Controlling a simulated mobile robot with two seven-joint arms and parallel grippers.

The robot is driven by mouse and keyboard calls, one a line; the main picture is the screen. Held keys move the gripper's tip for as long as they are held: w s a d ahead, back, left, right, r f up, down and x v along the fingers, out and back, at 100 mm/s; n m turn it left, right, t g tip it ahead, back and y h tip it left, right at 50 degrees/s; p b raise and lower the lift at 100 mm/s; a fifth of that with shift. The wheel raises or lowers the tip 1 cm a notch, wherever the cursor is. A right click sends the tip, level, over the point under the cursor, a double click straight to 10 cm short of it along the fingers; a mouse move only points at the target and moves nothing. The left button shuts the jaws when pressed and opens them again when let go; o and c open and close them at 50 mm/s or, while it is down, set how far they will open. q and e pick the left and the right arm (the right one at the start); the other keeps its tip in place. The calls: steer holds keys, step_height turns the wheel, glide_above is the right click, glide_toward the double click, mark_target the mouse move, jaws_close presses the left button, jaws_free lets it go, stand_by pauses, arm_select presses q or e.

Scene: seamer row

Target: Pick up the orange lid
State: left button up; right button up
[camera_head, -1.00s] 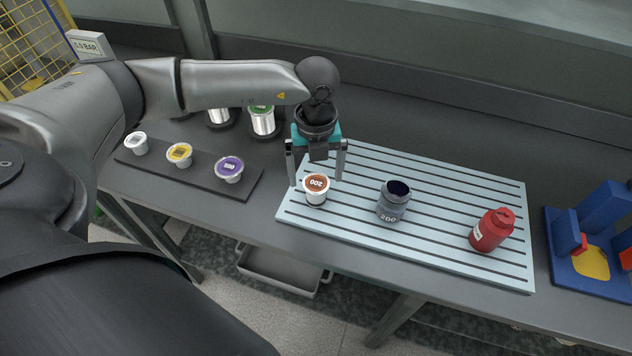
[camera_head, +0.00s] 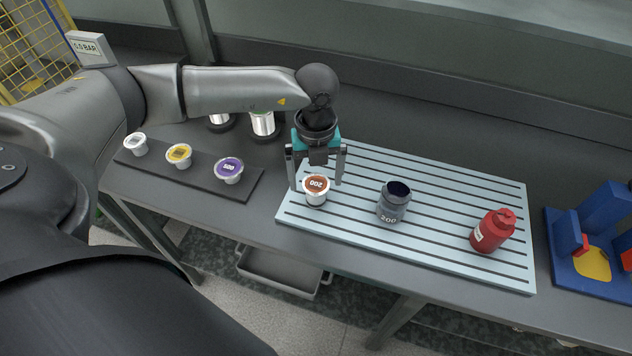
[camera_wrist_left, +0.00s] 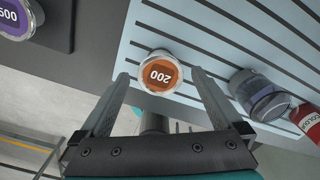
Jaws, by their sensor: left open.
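The orange lid (camera_head: 316,186) has a white rim and the number 200. It stands at the left end of the pale blue slatted board (camera_head: 460,184). My left gripper (camera_head: 317,184) is open, with one finger on each side of the lid in the head view. In the left wrist view the lid (camera_wrist_left: 160,73) lies just beyond and between the two open fingertips (camera_wrist_left: 161,73), with gaps on both sides. The fingers do not visibly touch it. My right gripper is not in view.
A dark jar (camera_head: 392,205) marked 200 and a red bottle (camera_head: 492,231) stand further right on the board. White, yellow and purple (camera_head: 229,170) lids sit on a dark strip at left. A blue fixture (camera_head: 590,240) is at far right.

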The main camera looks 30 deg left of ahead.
arm_select(q)
steer(key=c, duration=1.3)
steer(key=shift+r, duration=0.1)
